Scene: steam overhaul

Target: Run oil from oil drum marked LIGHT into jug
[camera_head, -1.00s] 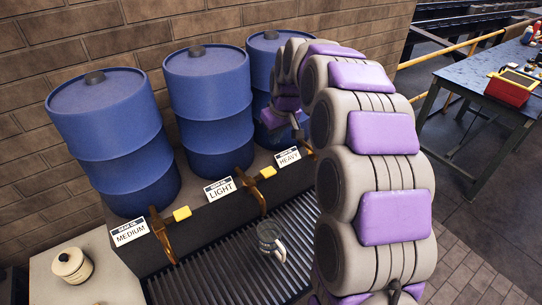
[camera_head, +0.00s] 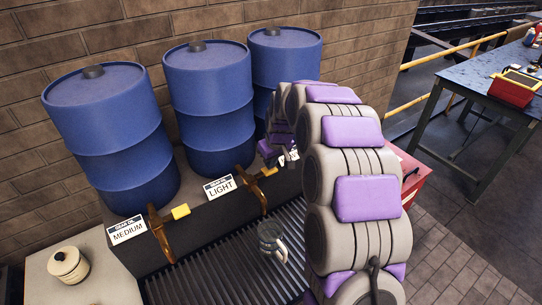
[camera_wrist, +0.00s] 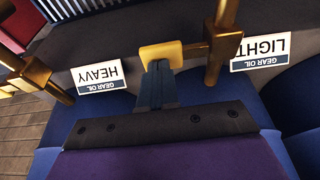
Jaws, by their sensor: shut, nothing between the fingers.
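The blue oil drum marked LIGHT (camera_head: 210,105) stands in the middle of a row of three. Its LIGHT label (camera_head: 219,187) is on the ledge below it and shows upside down in the wrist view (camera_wrist: 262,50). Right of the label is its brass tap (camera_head: 250,190) with a yellow handle (camera_head: 269,172). The grey jug (camera_head: 268,236) stands upright on the grating, below the tap. My gripper (camera_head: 287,160) is shut and empty. In the wrist view its fingertips (camera_wrist: 157,70) are at the LIGHT tap's yellow handle (camera_wrist: 160,55); I cannot tell whether they touch it.
The MEDIUM drum (camera_head: 105,130) with its tap (camera_head: 160,230) is on the left, the HEAVY drum (camera_head: 285,60) on the right. The HEAVY label (camera_wrist: 102,78) shows in the wrist view. A lidded pot (camera_head: 69,265) is at front left. A red cabinet (camera_head: 411,172) stands behind my arm.

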